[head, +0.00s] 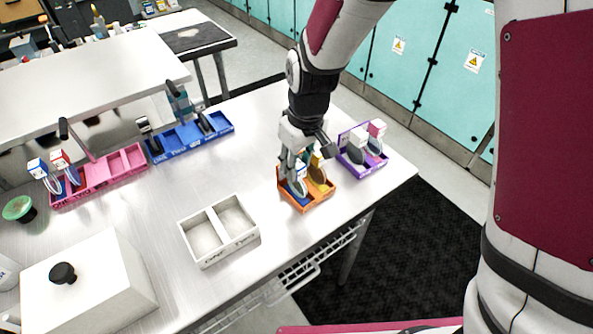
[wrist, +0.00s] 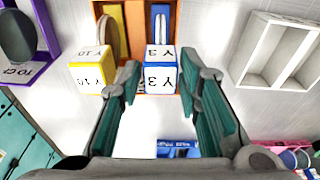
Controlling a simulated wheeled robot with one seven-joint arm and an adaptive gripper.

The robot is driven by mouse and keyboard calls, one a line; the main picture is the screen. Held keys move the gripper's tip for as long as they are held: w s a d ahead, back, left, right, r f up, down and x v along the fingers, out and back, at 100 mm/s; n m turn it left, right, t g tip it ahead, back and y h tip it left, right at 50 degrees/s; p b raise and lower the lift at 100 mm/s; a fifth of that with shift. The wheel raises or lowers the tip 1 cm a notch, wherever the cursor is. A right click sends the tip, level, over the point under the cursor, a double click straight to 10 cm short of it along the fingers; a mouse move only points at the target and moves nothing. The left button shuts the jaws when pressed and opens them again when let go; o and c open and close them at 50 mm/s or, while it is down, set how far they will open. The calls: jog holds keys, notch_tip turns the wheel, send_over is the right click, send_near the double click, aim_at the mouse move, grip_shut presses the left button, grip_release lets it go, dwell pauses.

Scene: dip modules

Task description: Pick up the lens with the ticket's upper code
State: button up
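An orange two-slot box (head: 308,206) stands near the table's right front edge; it also shows at the top of the wrist view (wrist: 134,18). It holds two lenses with cube handles. The blue-edged cube (wrist: 160,78) reads "Y 3"; the yellow-edged cube (wrist: 92,76) reads "Y 10". My gripper (wrist: 160,85) is open, with its fingers on either side of the Y 3 cube and a visible gap. In the head view my gripper (head: 298,160) is over the orange box and partly hides the lenses. I cannot make out a ticket or its codes.
A purple box (head: 368,174) with lenses stands close right of the orange one. An empty white two-compartment tray (head: 229,254) is to its left. Blue (head: 190,148) and pink (head: 102,187) boxes stand farther back. A white lidded box (head: 110,275) is front left.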

send_over(295, 192)
jog(key=f, duration=0.5)
jog(key=shift+w+f, duration=0.3)
jog(key=shift+w, duration=0.1)
grip_shut()
